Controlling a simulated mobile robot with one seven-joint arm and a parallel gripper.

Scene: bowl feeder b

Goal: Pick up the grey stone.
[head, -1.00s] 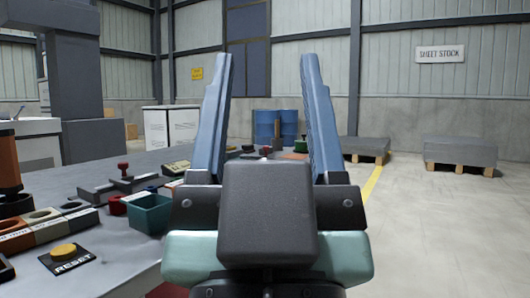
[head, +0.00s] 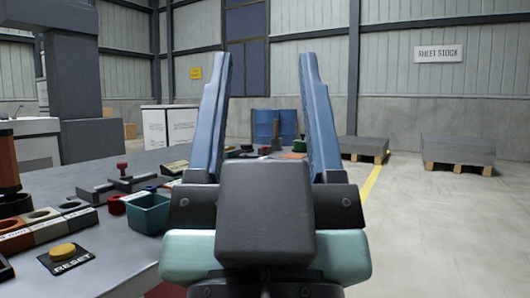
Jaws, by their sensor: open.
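My gripper (head: 264,75) is open and empty, its two blue fingers pointing up and forward in the middle of the head view. I cannot make out a grey stone for certain. Several small things lie far off on the grey table (head: 130,250), seen between the fingers. They include a small pale-topped thing (head: 265,150) and a dark thing (head: 277,144); they are too small to tell apart. My gripper's dark body and fingers hide part of the table behind them.
Blue drums (head: 265,125) and loaded pallets (head: 458,150) stand beyond. The floor at right is clear.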

